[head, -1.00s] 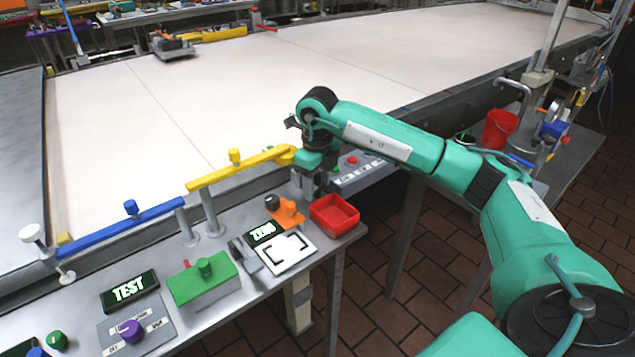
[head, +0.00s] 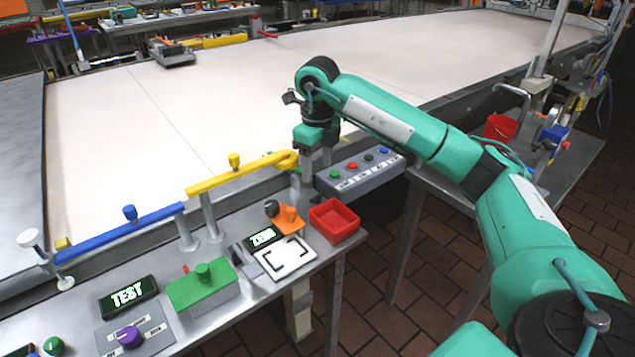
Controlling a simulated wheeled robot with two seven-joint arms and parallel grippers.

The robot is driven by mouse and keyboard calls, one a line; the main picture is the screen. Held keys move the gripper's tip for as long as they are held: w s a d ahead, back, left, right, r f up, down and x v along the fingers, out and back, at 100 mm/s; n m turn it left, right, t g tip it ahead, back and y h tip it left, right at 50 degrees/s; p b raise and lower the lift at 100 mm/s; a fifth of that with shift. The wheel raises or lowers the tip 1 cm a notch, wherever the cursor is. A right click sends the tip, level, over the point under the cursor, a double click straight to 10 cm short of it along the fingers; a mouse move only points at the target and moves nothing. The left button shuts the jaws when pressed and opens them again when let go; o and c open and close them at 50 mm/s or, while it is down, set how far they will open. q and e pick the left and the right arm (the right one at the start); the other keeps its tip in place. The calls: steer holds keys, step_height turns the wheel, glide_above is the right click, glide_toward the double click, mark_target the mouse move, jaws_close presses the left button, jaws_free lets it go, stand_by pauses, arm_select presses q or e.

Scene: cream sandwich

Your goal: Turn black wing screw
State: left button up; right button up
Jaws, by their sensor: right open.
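The black wing screw (head: 271,208) appears as a small dark knob at the left side of an orange bracket (head: 290,219), behind a white plate on the steel bench. My right gripper (head: 312,172) points down, open and apparently empty. In the picture it is above and to the right of the screw, near the end of the yellow bar (head: 240,174) and clear of the screw. My left gripper is not in view.
A red bin (head: 334,221) sits right of the orange bracket. A grey button box (head: 360,170) lies just right of the gripper. A display (head: 262,238), white plate (head: 287,259) and green box (head: 203,287) stand nearby. The wide cream belt (head: 250,90) behind is largely clear.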

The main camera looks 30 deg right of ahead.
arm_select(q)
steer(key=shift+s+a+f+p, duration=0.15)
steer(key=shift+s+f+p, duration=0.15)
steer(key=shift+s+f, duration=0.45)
arm_select(e)
step_height(320, 180, up, 7)
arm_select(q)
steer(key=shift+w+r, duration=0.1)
